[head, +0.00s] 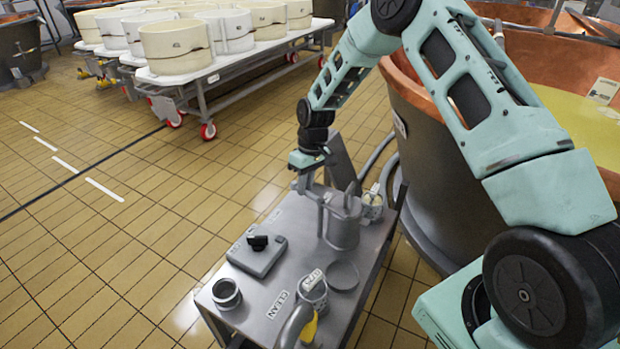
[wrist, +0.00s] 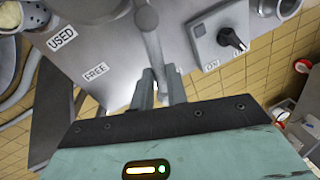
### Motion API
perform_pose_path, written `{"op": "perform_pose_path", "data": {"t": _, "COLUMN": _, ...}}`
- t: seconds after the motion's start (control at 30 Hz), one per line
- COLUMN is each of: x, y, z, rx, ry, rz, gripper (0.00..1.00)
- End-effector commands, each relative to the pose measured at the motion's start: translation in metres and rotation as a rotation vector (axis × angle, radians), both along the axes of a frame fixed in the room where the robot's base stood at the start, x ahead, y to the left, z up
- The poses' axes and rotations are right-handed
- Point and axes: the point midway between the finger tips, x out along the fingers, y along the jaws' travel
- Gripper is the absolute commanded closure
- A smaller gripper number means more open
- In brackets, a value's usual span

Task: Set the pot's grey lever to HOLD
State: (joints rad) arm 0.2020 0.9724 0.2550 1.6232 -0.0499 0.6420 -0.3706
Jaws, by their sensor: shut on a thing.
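The grey metal pot (head: 343,230) stands upright on a grey steel trolley (head: 255,300). Its grey lever (wrist: 151,42) reaches from the pot to between my fingers in the wrist view. My gripper (head: 304,187) is at the pot's far left side in the head view. In the wrist view my gripper (wrist: 160,82) is shut on the lever's end. The pot (wrist: 92,10) shows only partly at the top of that view. I cannot read a HOLD mark in either view.
A grey box with a black knob (head: 258,242) lies left of the pot. A metal ring (head: 227,294), a labelled cup (head: 313,290) and a round dish (head: 343,275) are nearer. A copper vat (head: 425,175) stands close on the right. Tiled floor is clear at left.

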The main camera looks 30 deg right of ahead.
Motion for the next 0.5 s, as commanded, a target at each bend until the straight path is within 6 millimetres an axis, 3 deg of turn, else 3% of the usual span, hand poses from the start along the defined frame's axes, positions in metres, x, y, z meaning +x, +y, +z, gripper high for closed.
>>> {"op": "perform_pose_path", "data": {"t": 0.5, "x": -0.005, "y": 0.013, "z": 0.001, "rx": -0.001, "ry": 0.0, "rz": 0.225, "gripper": 1.0}}
